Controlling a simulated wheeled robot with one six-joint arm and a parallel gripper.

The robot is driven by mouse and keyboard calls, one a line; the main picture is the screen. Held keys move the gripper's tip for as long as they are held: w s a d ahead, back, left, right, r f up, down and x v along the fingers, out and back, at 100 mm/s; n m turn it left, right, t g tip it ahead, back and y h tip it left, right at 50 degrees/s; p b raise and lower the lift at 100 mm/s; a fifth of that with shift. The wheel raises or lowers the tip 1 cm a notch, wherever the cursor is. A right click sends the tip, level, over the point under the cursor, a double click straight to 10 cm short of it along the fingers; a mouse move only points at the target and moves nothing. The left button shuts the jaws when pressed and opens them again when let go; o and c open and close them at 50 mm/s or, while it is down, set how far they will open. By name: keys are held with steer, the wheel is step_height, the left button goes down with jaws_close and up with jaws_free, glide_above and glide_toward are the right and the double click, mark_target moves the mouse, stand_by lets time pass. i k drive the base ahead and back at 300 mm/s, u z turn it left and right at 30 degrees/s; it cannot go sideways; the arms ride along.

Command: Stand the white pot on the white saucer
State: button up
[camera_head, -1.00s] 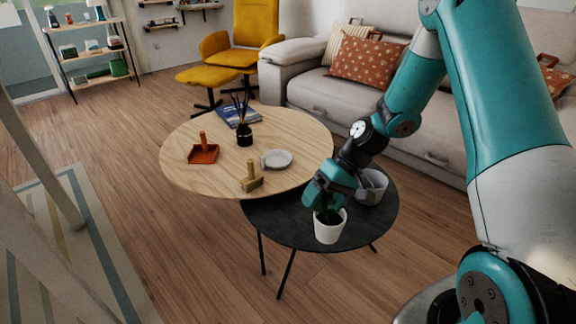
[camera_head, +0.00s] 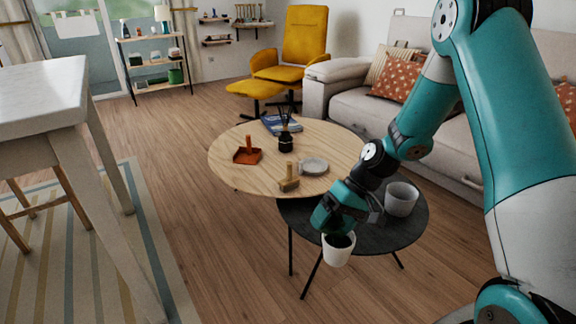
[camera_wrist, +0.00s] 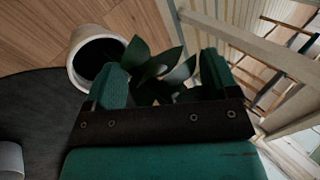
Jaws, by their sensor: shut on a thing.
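The white pot (camera_head: 338,250) hangs from my gripper (camera_head: 338,228), near the front edge of the low black table. In the wrist view the pot (camera_wrist: 77,68) is at the upper left, tilted in the picture, with its dark inside showing. Green leaves show between the two fingers of my gripper (camera_wrist: 165,80). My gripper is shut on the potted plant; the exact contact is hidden. The white saucer (camera_head: 314,166) lies empty on the round wooden table (camera_head: 235,182), beyond and left of my gripper.
On the wooden table, a wooden brush-like block (camera_head: 289,184) stands just left of the saucer. An orange dustpan (camera_head: 247,155), a dark diffuser bottle (camera_head: 285,142) and a blue book (camera_head: 280,124) are also there. A grey-white container (camera_head: 401,198) stands on the black table (camera_head: 405,232).

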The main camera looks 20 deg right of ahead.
mark_target(311, 167)
steer(key=u, duration=0.05)
steer(key=i, duration=0.85)
steer(key=z, duration=0.25)
